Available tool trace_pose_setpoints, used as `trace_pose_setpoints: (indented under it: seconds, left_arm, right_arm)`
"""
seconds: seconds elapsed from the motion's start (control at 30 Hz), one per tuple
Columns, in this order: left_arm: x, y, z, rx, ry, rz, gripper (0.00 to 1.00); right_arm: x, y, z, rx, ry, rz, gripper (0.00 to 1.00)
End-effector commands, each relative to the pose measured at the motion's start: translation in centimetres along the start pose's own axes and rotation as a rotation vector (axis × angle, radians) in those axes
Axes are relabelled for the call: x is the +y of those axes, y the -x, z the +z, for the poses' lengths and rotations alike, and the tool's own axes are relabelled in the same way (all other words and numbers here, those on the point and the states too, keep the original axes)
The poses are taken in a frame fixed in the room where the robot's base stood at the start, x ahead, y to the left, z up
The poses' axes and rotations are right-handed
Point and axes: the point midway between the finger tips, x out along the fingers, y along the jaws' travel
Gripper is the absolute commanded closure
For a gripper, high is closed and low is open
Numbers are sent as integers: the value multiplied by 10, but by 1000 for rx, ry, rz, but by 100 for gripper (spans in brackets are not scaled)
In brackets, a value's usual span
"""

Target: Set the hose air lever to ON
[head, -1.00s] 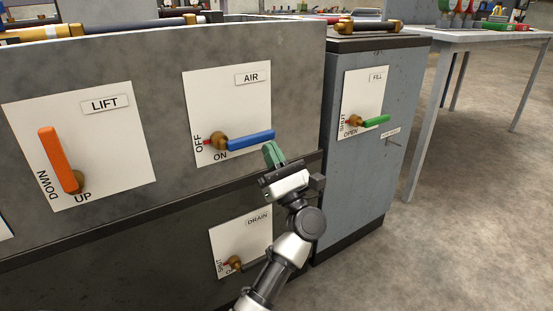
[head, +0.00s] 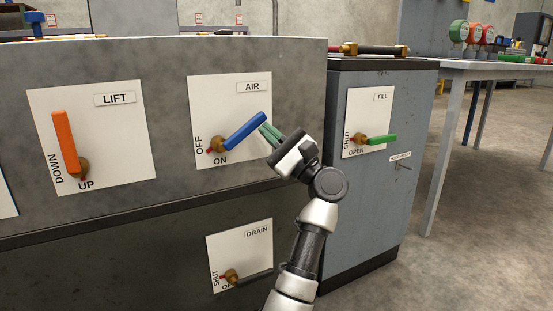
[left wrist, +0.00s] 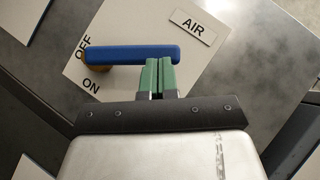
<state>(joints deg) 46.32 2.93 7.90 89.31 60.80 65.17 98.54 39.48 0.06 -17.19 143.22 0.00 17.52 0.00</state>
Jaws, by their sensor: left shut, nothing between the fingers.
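The air lever is a blue handle (head: 245,125) on a brass pivot (head: 216,144), on a white plate marked AIR (head: 232,90). OFF is printed left of the pivot and ON below it. The handle slants up to the right, and a small red tip points down-left between the two words. My left gripper (head: 268,132) has green fingers, shut and empty, at the lower right side of the handle's outer end. In the left wrist view the fingertips (left wrist: 158,62) appear against the handle's lower edge (left wrist: 135,53). My right gripper is not in view.
On the same grey cabinet are an orange LIFT lever (head: 66,140) at left and a DRAIN valve (head: 232,275) below. A green FILL lever (head: 382,140) is on the blue-grey cabinet to the right. A table (head: 480,72) stands farther right, with open floor before it.

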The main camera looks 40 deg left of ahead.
Motion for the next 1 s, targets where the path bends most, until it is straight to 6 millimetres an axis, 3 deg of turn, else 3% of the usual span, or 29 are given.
trace_pose_setpoints:
  seconds: [0.33,1.0]
  left_arm:
    - [-7,-23,21,1,234,239,100]
    - [3,-57,56,1,604,612,100]
  right_arm:
    - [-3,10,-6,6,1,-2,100]
    - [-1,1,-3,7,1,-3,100]
